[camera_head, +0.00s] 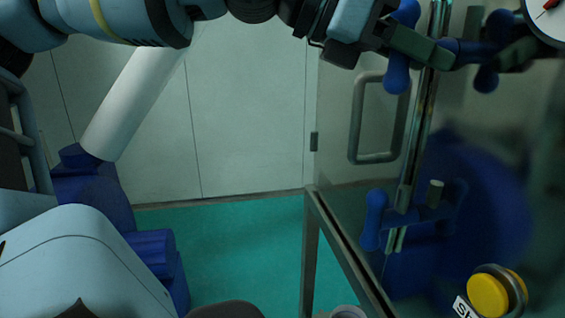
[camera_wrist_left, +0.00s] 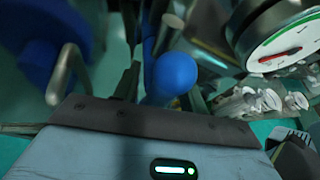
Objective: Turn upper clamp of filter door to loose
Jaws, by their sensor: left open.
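The upper clamp (camera_head: 397,76) of the filter door has a blue handle with rounded ends, standing roughly upright at the door's edge. My left gripper (camera_head: 425,50) comes in from the upper left, and its finger crosses in front of the middle of this handle. The gripper is open around the handle; I cannot tell whether the fingers touch it. In the left wrist view, the round blue end of the clamp handle (camera_wrist_left: 174,73) shows close up, just beyond the gripper body. The glass filter door (camera_head: 338,150) stands closed. My right gripper is not in view.
A lower blue clamp (camera_head: 375,220) sits below on the same door edge. A metal door handle (camera_head: 357,120) is left of the clamps. A gauge (camera_head: 548,18) is at the upper right, a yellow button (camera_head: 488,296) at the lower right. Green floor (camera_head: 240,250) is clear.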

